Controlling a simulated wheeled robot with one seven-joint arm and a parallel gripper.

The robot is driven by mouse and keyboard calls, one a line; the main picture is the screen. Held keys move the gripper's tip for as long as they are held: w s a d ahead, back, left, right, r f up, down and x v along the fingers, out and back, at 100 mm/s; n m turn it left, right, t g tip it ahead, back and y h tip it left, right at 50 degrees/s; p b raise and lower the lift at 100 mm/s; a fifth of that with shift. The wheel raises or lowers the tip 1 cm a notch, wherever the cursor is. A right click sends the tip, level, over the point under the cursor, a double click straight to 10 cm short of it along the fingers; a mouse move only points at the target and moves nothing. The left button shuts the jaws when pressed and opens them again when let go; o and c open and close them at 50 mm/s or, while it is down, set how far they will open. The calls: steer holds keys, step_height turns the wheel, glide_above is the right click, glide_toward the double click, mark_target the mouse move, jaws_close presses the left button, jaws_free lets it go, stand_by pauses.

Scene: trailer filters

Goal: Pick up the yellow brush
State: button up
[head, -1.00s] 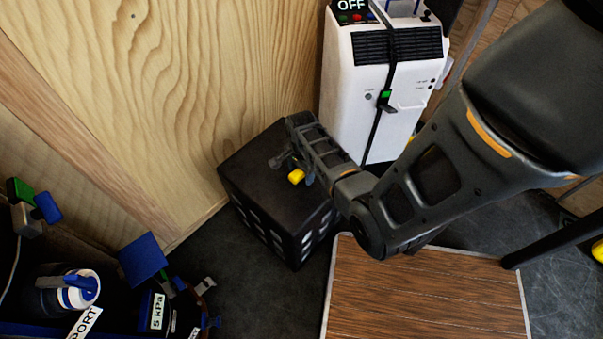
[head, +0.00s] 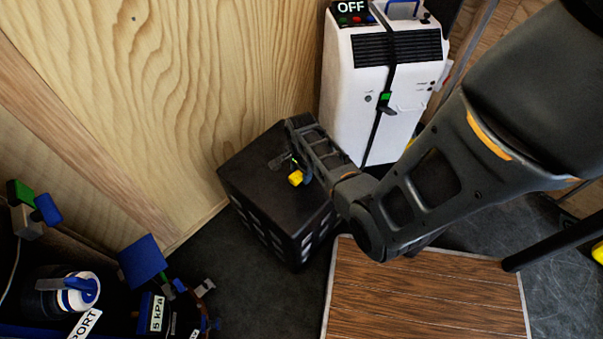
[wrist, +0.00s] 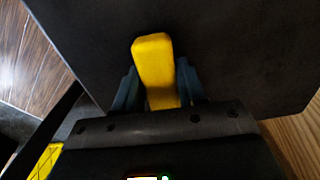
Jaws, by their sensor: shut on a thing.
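The yellow brush (head: 296,178) is at my gripper, over the top of a black box. In the wrist view its blunt yellow end (wrist: 154,62) points away from the gripper's body, and its lower part runs down between the fingers. My gripper (wrist: 158,92) is shut on the brush, with one blue-grey finger on each side. In the head view my gripper (head: 291,166) is small and partly covers the brush. The bristles are not visible. I cannot tell whether the brush still touches the box top.
The black box (head: 253,160) stands against the wooden wall. A white unit marked OFF (head: 345,100) stands close behind. A wood-topped surface (head: 425,295) lies at the front right. Blue and black equipment (head: 140,260) fills the lower left.

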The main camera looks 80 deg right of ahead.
steer(key=shift+r, duration=0.65)
step_height(320, 180, up, 3)
steer(key=shift+p, duration=0.55)
steer(key=s+d+r, duration=0.5)
steer(key=s+r, duration=0.1)
steer(key=s, duration=0.4)
steer(key=shift+s+d+r+p, duration=0.15)
steer(key=shift+s+r+p, duration=0.05)
steer(key=shift+r+p, duration=0.1)
